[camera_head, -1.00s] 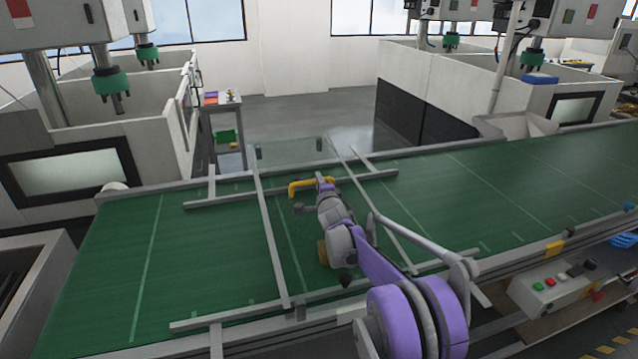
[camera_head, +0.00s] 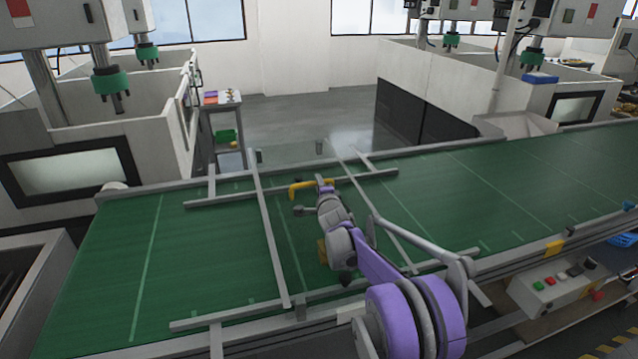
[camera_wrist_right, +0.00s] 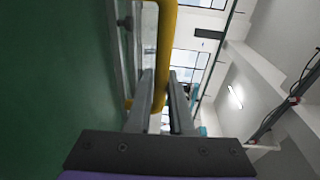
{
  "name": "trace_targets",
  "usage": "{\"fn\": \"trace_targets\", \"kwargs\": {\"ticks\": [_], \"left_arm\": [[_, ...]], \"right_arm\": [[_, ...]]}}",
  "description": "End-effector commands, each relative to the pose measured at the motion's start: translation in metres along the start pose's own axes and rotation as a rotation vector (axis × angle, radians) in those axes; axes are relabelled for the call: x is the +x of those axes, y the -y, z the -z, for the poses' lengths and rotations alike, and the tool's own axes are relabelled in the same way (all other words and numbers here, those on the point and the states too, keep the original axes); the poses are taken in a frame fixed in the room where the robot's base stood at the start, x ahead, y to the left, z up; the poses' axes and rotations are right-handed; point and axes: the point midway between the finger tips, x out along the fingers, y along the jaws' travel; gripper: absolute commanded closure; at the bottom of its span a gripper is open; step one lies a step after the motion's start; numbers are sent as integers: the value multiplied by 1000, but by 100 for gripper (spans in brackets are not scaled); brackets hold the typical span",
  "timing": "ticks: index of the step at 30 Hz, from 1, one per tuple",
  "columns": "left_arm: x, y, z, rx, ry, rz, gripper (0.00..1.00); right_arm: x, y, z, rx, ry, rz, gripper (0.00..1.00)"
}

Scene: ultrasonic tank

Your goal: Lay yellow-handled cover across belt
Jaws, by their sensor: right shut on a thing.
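The cover (camera_head: 288,155) looks like a clear, see-through panel, with its far edge showing beyond the belt's back rail. Its yellow handle (camera_head: 301,188) is above the far part of the green belt (camera_head: 200,240). A second yellow piece (camera_head: 322,252) shows partly behind my arm. My right gripper (camera_head: 326,187) is shut on the yellow handle; in the right wrist view the handle (camera_wrist_right: 166,50) passes between the fingers (camera_wrist_right: 160,105). The panel's near outline is hard to see, so I cannot tell whether it touches the belt frame. My left gripper is not in view.
Grey crossbars (camera_head: 270,235) and side rails stand over the belt on both sides of my right arm. A control box with buttons (camera_head: 560,285) is at the belt's front right. A small table (camera_head: 222,100) stands behind. The belt is clear at far left and right.

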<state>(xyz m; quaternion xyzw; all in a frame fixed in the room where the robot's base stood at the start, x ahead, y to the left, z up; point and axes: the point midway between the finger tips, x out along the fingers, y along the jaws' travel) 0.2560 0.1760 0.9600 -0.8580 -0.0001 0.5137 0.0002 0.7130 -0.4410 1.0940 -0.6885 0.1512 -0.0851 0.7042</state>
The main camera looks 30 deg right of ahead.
Motion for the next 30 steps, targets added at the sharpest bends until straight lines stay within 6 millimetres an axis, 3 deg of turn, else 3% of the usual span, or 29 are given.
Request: {"fn": "trace_targets", "kwargs": {"ticks": [30], "left_arm": [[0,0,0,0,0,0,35]], "right_arm": [[2,-16,0,2,1,3,100]]}}
